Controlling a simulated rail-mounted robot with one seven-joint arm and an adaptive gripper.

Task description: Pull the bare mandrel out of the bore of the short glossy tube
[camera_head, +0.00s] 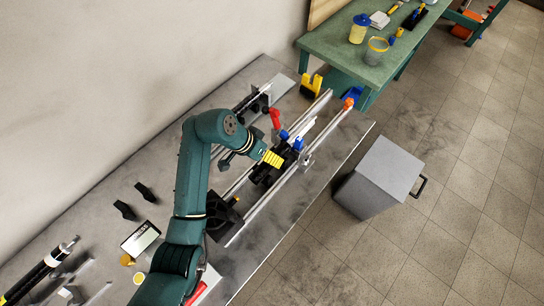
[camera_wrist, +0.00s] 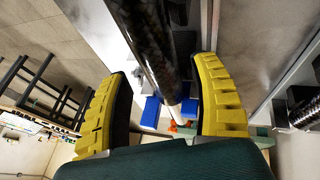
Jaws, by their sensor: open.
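In the wrist view a glossy dark tube (camera_wrist: 150,48) runs down from the top edge. A pale bare rod, seemingly the mandrel (camera_wrist: 172,108), sticks out of its lower end. My gripper (camera_wrist: 166,68) is open, with one yellow finger on each side of the tube and rod in the picture. I see no contact, and the depth between fingers and tube is unclear. In the head view my gripper (camera_head: 272,159) is over the rail fixture on the bench, close to black clamp parts. The tube and mandrel are largely hidden there by the gripper and fixture.
Metal rails (camera_head: 262,204) run along the bench (camera_head: 120,165). A red handle (camera_head: 275,118) stands close to my gripper. Blue blocks (camera_wrist: 152,112) lie near the rod. A grey box (camera_head: 380,178) is on the floor at right. Black tubes (camera_head: 40,272) lie at lower left.

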